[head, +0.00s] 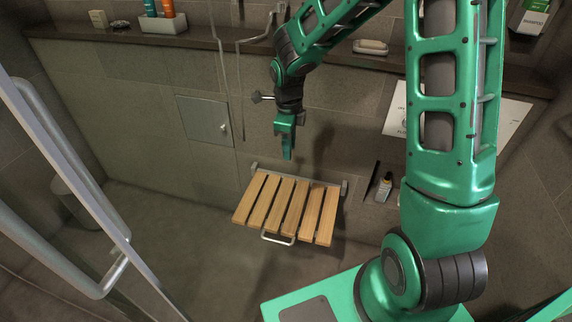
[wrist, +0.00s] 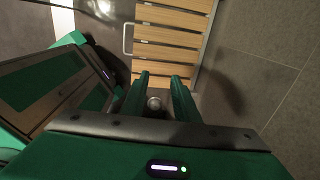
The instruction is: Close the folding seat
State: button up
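The folding seat (head: 286,209) is a row of light wooden slats, folded down and roughly level, hinged on a grey bar at the tiled wall. A pale U-shaped handle (head: 277,240) sticks out from its front edge. In the wrist view the seat (wrist: 172,42) fills the top middle, with the handle (wrist: 127,39) at its left side. My gripper (head: 287,155) points down above the seat's wall side, apart from it in the head view. In the wrist view my gripper's fingers (wrist: 162,78) are spread with nothing held, and the fingertips overlap the seat's nearest slat.
A shelf (head: 200,40) with bottles and a soap dish (head: 370,47) runs along the wall above. A glass door with a metal handle (head: 80,180) is at the left. Floor left of the seat is clear.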

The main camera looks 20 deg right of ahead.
jog(key=shift+s+r, duration=0.1)
jog(key=shift+r, duration=1)
